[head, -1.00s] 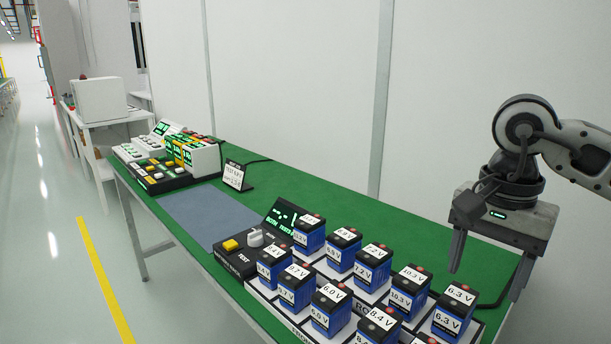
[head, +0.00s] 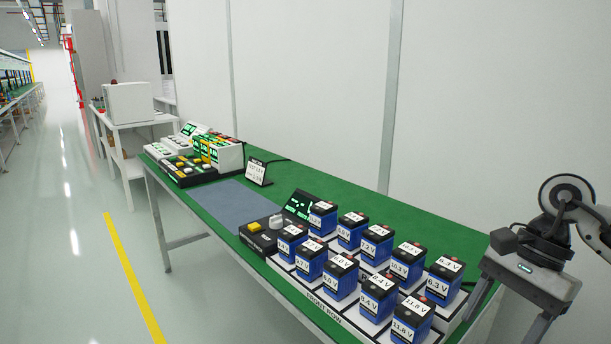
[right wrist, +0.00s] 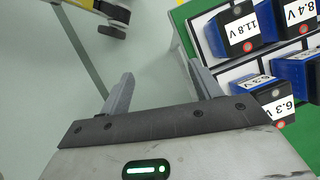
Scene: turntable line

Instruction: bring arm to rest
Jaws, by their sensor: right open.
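My right gripper (head: 508,328) is at the right edge of the head view, beyond the right end of the green table (head: 350,207). Its two fingers are apart with nothing between them. In the right wrist view the open fingers (right wrist: 162,92) point over bare floor, with blue batteries (right wrist: 235,30) to their right, not touched. My left gripper is not in view.
Several blue batteries (head: 339,281) with voltage labels stand in rows on white racks. A tester with a yellow button (head: 254,227) and a grey mat (head: 222,202) lie left of them. More devices (head: 195,152) stand at the far end. The aisle floor (head: 75,260) is clear.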

